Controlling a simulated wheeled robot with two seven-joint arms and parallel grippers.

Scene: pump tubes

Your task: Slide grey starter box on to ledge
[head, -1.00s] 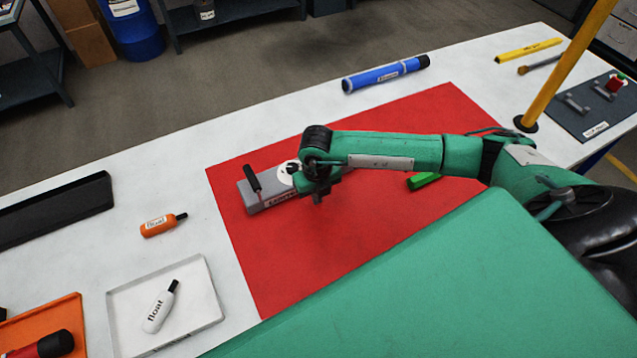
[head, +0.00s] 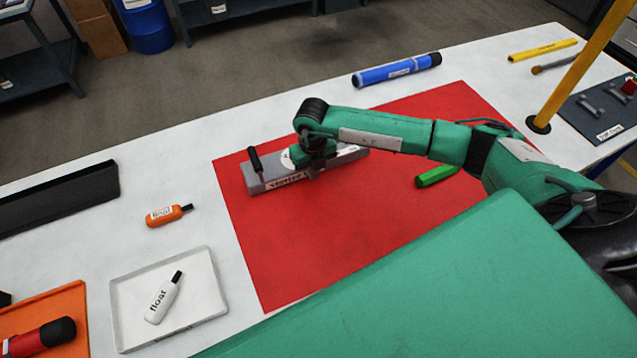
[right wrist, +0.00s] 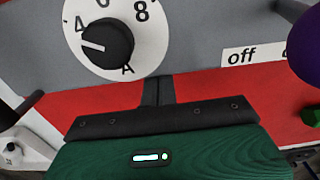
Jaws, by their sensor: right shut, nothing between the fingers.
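The grey starter box (head: 272,184) lies on the red mat, near the mat's far left part. It has a black upright lever at its left end, a white round dial and a white name label on its near side. My right gripper (head: 316,172) is at the near side of the box, partly covering it. In the right wrist view its shut fingers (right wrist: 158,90) point at the box face (right wrist: 190,55), below the dial, with nothing between them. Whether they touch is unclear. My left gripper is out of view. I cannot identify the ledge with certainty.
The red mat (head: 300,240) has free room in front of the box. A blue tube (head: 397,70) lies beyond the mat. A yellow post stands at right.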

